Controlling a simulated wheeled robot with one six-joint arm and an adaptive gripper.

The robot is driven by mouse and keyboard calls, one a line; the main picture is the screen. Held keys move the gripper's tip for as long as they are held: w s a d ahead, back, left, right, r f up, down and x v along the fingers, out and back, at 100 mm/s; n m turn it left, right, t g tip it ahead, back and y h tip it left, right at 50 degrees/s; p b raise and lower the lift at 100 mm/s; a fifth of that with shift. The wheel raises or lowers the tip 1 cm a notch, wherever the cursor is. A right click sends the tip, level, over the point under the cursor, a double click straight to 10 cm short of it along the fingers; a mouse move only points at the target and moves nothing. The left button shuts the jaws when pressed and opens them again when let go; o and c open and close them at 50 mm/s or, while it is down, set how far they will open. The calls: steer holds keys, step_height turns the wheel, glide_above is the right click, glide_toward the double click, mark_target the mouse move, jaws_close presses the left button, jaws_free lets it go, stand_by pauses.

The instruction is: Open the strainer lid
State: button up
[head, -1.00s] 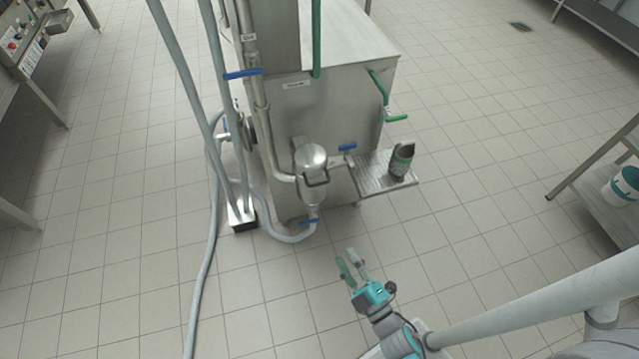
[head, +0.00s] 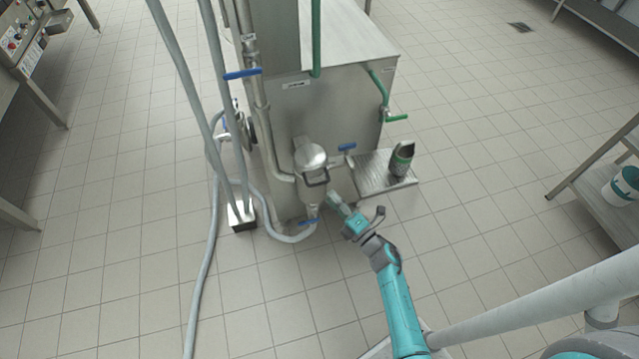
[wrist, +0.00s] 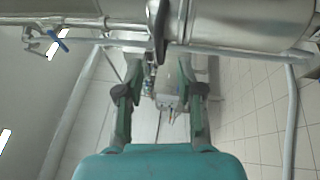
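The strainer (head: 314,188) is a steel vessel on the front of the machine, low at the middle of the head view. Its domed, shiny lid (head: 311,156) looks closed, with a dark bail handle (head: 317,183) across the front. My gripper (head: 334,200) is just right of and below the handle, apart from it as far as I can tell. In the wrist view my gripper (wrist: 160,80) is open, with nothing between its fingers. A large steel cylinder (wrist: 250,22), apparently the strainer, and a dark bar (wrist: 158,28) show at the top, beyond the fingertips.
Blue-handled valves (head: 309,221) and a grey hose (head: 285,235) sit below and left. Tiled floor in front is clear.

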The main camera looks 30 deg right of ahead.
mark_target(319, 183)
steer(key=w, duration=0.4)
steer(key=w+a+r, duration=0.1)
steer(key=w, duration=0.2)
jaws_close()
steer(key=shift+r, duration=0.1)
